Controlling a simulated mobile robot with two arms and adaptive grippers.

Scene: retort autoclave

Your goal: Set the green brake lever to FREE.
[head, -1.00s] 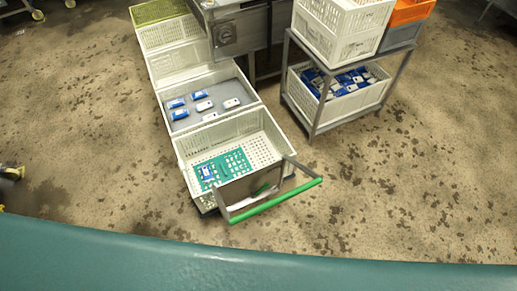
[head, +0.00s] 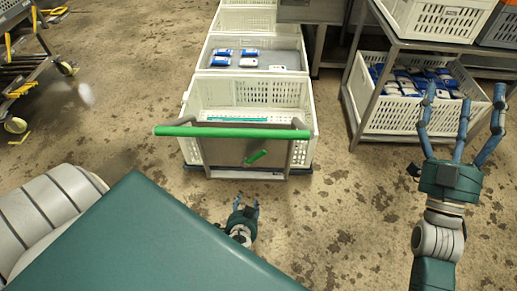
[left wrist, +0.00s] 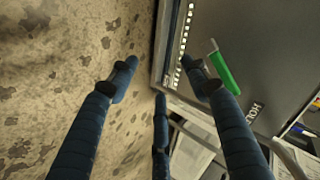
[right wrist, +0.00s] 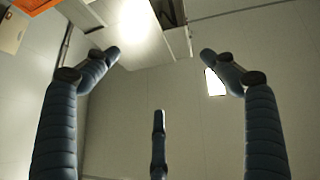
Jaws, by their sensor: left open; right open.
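The short green brake lever (head: 257,156) sits on the grey end panel (head: 222,152) of the crate cart, below the push handle, and slants up to the right in the head view. My left gripper (head: 246,208) is open and empty, low in front of the panel and apart from the lever in the head view. My right gripper (head: 462,100) is open and empty, fingers up, off to the right.
A green push-handle bar (head: 230,131) spans above the panel. White crates (head: 300,100) line the cart behind it. A grey rack (head: 355,110) with a crate of blue-and-white packs stands right, near my right gripper. Yellow-wheeled carts (head: 30,85) stand far left. Floor between is clear.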

